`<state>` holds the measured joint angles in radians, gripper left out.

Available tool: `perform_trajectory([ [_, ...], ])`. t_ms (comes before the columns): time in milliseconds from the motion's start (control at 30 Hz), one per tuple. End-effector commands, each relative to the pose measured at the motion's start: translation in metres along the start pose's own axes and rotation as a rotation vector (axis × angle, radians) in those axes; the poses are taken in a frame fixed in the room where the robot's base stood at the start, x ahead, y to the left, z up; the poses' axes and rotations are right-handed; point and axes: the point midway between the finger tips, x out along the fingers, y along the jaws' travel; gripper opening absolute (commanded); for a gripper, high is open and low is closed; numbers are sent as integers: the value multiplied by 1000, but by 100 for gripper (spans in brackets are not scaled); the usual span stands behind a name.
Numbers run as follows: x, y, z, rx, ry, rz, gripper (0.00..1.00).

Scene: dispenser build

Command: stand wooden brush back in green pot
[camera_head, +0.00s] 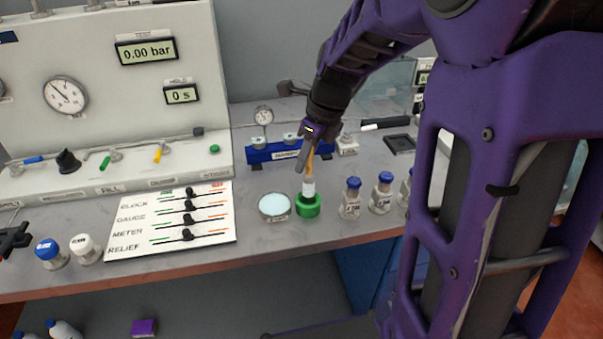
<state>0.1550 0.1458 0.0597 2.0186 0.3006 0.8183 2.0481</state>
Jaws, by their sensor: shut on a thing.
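The green pot (308,206) stands on the grey bench, right of a small round dish with pale blue contents. The wooden brush (309,171) is upright with a slight tilt, its tan handle up and a whitish part (308,188) below. Its lower end is at the pot's mouth; I cannot tell how deep it sits inside. My gripper (307,158) comes down from above and is shut on the brush's handle. The fingers hide part of the handle.
The dish (274,206) is close on the left. Capped bottles (350,198) stand close on the right. A blue stand (272,151) with a gauge is behind. A labelled card (172,220) lies at left. The bench's front edge is near.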

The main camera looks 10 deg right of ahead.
Motion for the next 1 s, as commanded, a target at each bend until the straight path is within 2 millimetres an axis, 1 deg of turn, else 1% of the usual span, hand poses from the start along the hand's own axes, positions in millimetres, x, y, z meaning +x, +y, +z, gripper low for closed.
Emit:
perform_trajectory([
  [33,10,0,-4,2,3,3,0],
  [100,22,0,-8,1,4,3,0],
  [233,39,1,-12,0,3,3,0],
  [300,42,0,-13,-1,2,1,0],
  [567,42,0,-13,-2,1,0,0],
  [667,45,0,-14,-2,1,1,0],
  [700,46,0,-14,-2,1,1,23],
  [833,45,0,-14,-2,1,1,47],
  [867,45,0,-14,-2,1,1,52],
  [1000,45,0,-14,-2,1,1,52],
])
